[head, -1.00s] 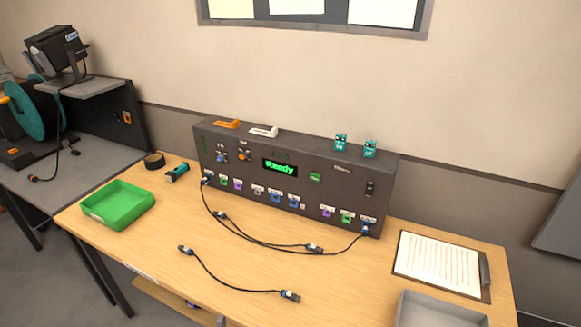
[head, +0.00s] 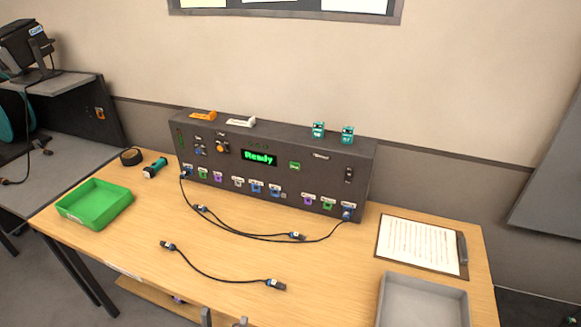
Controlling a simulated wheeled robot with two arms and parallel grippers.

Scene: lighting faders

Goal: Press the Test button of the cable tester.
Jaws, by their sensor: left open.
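The cable tester (head: 270,185) is a long dark box standing at the back of the wooden table. Its display (head: 259,157) reads "Ready" in green. A small green button (head: 295,166) sits right of the display. An orange round control (head: 222,147) and a blue one (head: 198,150) sit left of it. Their small labels are too blurred to read, so I cannot tell which is Test. My left gripper (head: 222,318) shows only as tips at the bottom edge, open, well in front of the tester and apart from it. The right gripper is not in view.
Cables (head: 250,237) run from the tester's sockets over the table; a loose cable (head: 222,277) lies in front. A green tray (head: 95,204) is at left, a clipboard (head: 420,245) and grey tray (head: 425,300) at right. Teal pieces (head: 347,135) stand on the tester.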

